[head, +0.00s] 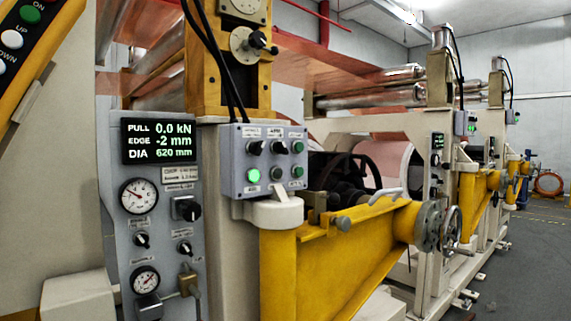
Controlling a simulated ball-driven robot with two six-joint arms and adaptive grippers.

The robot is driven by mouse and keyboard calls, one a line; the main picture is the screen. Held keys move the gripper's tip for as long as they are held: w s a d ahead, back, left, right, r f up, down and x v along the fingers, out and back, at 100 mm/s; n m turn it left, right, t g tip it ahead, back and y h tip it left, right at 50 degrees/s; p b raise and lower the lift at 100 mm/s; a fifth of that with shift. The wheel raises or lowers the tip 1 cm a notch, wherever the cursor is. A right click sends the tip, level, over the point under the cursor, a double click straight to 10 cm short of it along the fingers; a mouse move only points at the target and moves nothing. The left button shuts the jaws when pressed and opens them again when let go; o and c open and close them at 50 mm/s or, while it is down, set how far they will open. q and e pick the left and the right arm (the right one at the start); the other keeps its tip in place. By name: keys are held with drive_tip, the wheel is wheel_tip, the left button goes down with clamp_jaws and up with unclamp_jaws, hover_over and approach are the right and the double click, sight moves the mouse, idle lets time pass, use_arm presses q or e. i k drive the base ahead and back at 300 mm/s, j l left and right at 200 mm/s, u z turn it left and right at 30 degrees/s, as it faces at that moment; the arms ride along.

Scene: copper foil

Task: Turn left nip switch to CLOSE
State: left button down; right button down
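A grey control box (240,192) is mounted near the centre, beside the machine's column. Its upper row has a black rotary switch (255,147) on the left, another black switch (281,147) in the middle and a green button (298,147) on the right. Its lower row has a lit green button (253,175), a dark switch (280,173) and a green button (297,171). The small labels are too blurred to read, so I cannot tell which switch is the left nip switch or its setting. Neither of my grippers is in view.
A grey panel (120,240) at left carries a display (158,141), gauges (138,195) and black knobs (187,208). Open floor (520,265) lies at the right.

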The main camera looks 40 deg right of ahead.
sight(256, 148)
drive_tip(key=i+l+u, duration=0.15)
drive_tip(key=l+u, duration=0.15)
drive_tip(key=l, duration=1.35)
drive_tip(key=l+u, duration=0.35)
drive_tip(key=l, duration=1.3)
